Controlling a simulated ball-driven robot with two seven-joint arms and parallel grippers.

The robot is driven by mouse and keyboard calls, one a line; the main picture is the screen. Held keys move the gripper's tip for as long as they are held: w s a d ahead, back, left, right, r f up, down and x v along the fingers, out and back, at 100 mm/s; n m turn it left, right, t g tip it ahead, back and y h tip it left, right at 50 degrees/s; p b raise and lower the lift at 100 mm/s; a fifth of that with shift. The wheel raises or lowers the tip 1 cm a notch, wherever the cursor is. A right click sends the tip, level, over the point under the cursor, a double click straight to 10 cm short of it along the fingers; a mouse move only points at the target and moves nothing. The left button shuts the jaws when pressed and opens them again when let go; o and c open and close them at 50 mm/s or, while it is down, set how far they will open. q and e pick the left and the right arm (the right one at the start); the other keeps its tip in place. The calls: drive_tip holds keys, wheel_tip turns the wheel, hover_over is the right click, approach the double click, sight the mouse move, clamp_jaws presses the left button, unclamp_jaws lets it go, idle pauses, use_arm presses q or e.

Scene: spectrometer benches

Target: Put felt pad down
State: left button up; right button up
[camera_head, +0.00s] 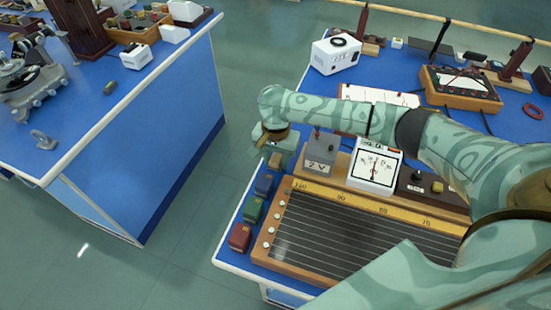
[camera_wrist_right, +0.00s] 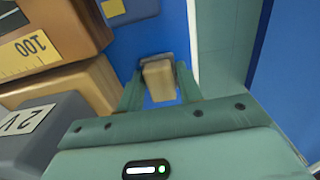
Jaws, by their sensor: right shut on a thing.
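The felt pad, which looks like a tan block with a grey strip along one end, is held in my right gripper (camera_head: 274,152). It shows in the right wrist view (camera_wrist_right: 158,82) between the two green fingers, over the blue bench top (camera_wrist_right: 174,30) near its pale edge. In the head view the felt pad (camera_head: 275,161) is small below the jaws, near the left edge of the right bench. I cannot tell whether it touches the bench. My left gripper is not in view.
A grey box marked 2 V (camera_head: 319,152) and a wire board with a yellow scale (camera_head: 340,235) stand close to the right gripper. Blue (camera_head: 264,185), green (camera_head: 252,209) and red (camera_head: 240,237) blocks line the bench's left edge. An aisle separates the left bench (camera_head: 140,120).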

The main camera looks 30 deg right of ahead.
sight(276, 158)
drive_tip(key=o, duration=0.9)
drive_tip(key=shift+f, duration=0.15)
wheel_tip(276, 158, up, 12)
drive_tip(key=p, duration=0.7)
drive_tip(key=shift+r, duration=0.2)
drive_tip(key=shift+r, duration=0.1)
